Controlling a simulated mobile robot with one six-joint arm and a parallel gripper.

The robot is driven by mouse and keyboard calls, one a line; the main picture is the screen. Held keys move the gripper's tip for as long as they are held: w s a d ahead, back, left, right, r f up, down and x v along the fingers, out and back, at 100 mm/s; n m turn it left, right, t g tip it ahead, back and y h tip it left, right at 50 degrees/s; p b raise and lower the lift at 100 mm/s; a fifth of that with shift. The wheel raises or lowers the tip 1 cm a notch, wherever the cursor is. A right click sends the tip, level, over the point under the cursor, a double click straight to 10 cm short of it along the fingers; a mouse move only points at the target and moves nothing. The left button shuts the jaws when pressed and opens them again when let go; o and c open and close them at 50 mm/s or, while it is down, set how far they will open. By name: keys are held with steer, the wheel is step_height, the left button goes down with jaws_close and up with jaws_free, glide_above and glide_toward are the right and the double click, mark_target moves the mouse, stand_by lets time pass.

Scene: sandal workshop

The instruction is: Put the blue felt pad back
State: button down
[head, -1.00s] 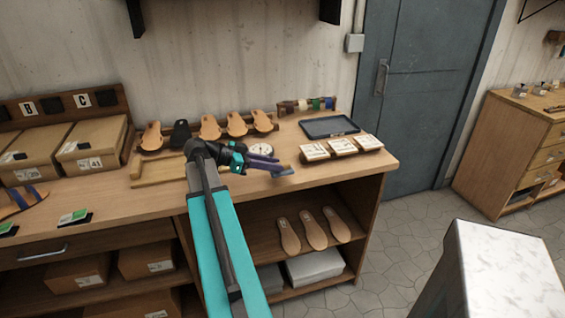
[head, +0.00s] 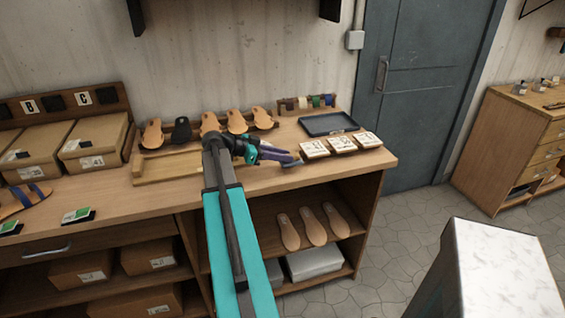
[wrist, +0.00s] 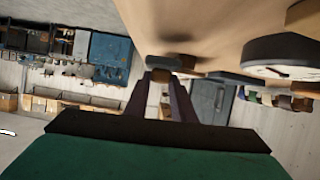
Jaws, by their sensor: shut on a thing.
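My gripper (head: 290,160) has two purple fingers and reaches right over the workbench top. It is shut on a small blue-grey piece (head: 293,164), which looks like the blue felt pad. The piece is at the fingertips, near the left white box on the bench.
The workbench (head: 225,183) holds a dark tray (head: 329,123), white boxes (head: 342,144), a row of sandal soles (head: 237,120) and a rack of coloured rolls (head: 307,103). Cartons (head: 95,145) stand left. In the wrist view a round dial (wrist: 285,55) is close on the right.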

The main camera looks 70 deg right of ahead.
steer(key=shift+f+p, duration=0.55)
steer(key=shift+f, duration=0.95)
steer(key=shift+f, duration=0.1)
steer(key=c, duration=1.5)
jaws_free()
steer(key=b+v, duration=0.3)
steer(key=v, duration=0.9)
steer(key=shift+b, duration=0.35)
steer(key=shift+r, duration=0.25)
